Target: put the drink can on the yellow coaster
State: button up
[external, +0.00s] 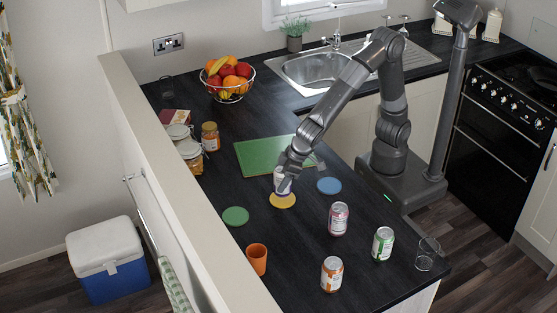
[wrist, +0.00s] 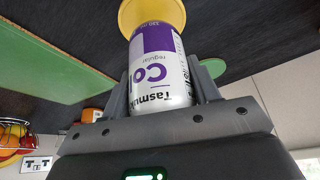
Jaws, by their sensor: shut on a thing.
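My gripper (external: 285,184) is shut on a white and purple drink can (wrist: 158,62), its fingers on either side of it in the wrist view. In the external view the can (external: 279,180) is partly hidden by my gripper and stands about upright over the yellow coaster. The round yellow coaster (external: 283,202) lies on the dark worktop right below the can. It also shows at the can's far end in the wrist view (wrist: 128,18). I cannot tell whether the can's base touches the coaster.
A green coaster (external: 236,215) and a blue coaster (external: 329,185) lie on either side. A green board (external: 250,155) lies behind. A red can (external: 339,218), green can (external: 382,243), orange can (external: 332,274), orange cup (external: 256,260) and glass (external: 427,255) stand nearer the front.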

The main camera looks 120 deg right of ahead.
jog(key=shift+f, duration=0.95)
jog(key=o, duration=1.2)
jog(key=shift+f, duration=0.15)
jog(key=v, duration=1.2)
jog(key=shift+s+d+r+n+t+y, duration=0.35)
jog(key=shift+s+d+n, duration=0.8)
jog(key=shift+s, duration=3)
jog(key=shift+s+d+r+n+t+y, duration=0.1)
jog(key=shift+s+d+r+n+y, duration=0.45)
jog(key=shift+s+d, duration=2.35)
jog(key=shift+s+d+r+n+t+y, duration=0.2)
jog(key=shift+s+n, duration=0.8)
jog(key=shift+s, duration=4.35)
